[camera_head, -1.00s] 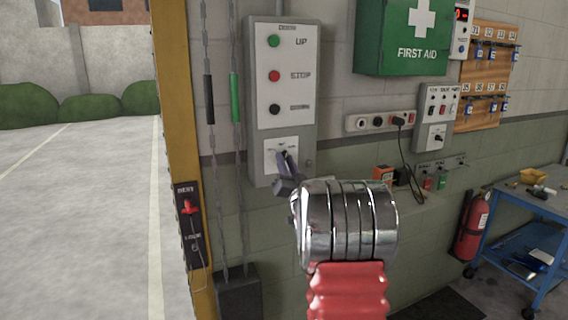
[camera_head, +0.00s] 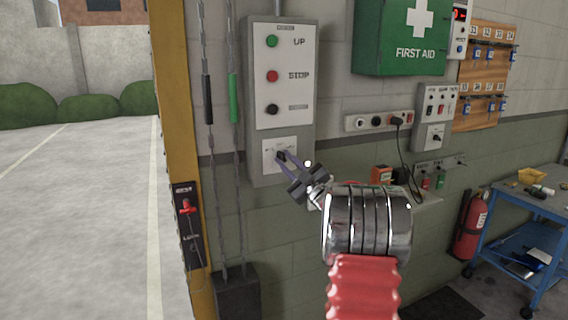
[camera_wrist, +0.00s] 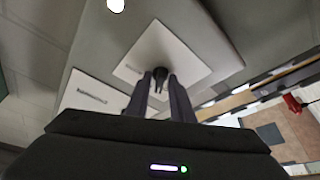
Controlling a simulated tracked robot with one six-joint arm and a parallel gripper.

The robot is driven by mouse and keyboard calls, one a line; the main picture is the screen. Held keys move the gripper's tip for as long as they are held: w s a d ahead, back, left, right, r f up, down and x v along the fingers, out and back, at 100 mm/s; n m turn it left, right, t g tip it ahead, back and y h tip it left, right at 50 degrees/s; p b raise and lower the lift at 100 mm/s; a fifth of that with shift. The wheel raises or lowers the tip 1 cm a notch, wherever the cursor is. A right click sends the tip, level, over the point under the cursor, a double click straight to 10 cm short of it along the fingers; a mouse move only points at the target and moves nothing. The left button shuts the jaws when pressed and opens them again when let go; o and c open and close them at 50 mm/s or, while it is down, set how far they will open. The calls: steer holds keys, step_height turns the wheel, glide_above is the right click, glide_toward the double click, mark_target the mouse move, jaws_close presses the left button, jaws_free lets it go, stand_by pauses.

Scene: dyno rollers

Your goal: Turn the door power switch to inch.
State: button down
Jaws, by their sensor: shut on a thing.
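The door control box (camera_head: 254,154) is a grey panel on the wall with green, red and black buttons. The power switch is a dark knob (camera_wrist: 160,74) on a white square plate (camera_wrist: 133,66) low on the box; the plate also shows in the head view (camera_head: 270,163). My gripper (camera_wrist: 160,84) reaches the plate from the lower right, with its two dark fingers on either side of the knob, shut on it. In the head view my gripper (camera_head: 283,158) covers much of the knob. The plate's small markings are too small to read.
Chains (camera_head: 236,140) hang left of the box beside a yellow post (camera_head: 176,120). A green first aid cabinet (camera_head: 400,38), a socket strip (camera_head: 378,122) and a smaller switch panel (camera_head: 435,112) are to the right. A blue cart (camera_head: 520,215) stands at the far right.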

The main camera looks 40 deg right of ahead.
steer(key=shift+r+n+g+y, duration=0.1)
steer(key=shift+n+g+y, duration=0.3)
steer(key=shift+n, duration=0.75)
steer(key=shift+r+n+g+y, duration=0.1)
steer(key=shift+n+y, duration=0.5)
steer(key=shift+n, duration=0.55)
steer(key=shift+a, duration=0.1)
steer(key=shift+f, duration=0.1)
steer(key=c, duration=1.9)
jaws_free()
steer(key=shift+w, duration=0.1)
steer(key=shift+o, duration=0.3)
steer(key=shift+s, duration=0.2)
